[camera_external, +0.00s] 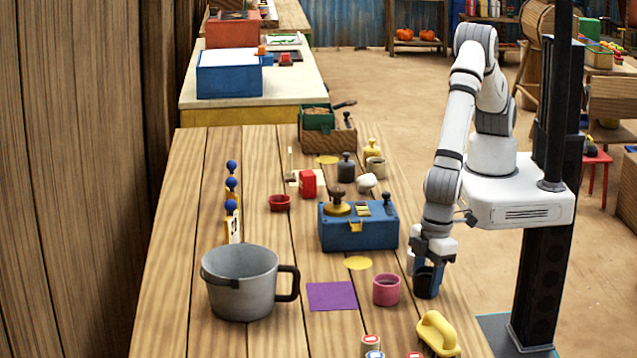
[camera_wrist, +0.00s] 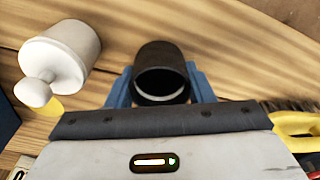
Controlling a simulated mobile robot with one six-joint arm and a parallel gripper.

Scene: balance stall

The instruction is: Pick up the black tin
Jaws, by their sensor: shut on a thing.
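The black tin (camera_external: 426,284) stands at the right edge of the wooden table in the external view. It is a small open-topped cup, upright as far as I can tell. In the wrist view the black tin (camera_wrist: 162,72) sits between the two blue fingers, its open mouth facing the camera. My gripper (camera_external: 428,266) reaches down from above and is shut on the tin. In the wrist view the fingers of my gripper (camera_wrist: 160,88) press on both sides of it. Whether the tin's base touches the table is hard to tell.
A pink cup (camera_external: 386,290) stands just left of the tin, and a yellow-handled brush (camera_external: 438,333) lies in front. A white knobbed thing (camera_wrist: 62,55) is close by in the wrist view. A blue box (camera_external: 345,234) and a grey pot (camera_external: 240,285) stand further left.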

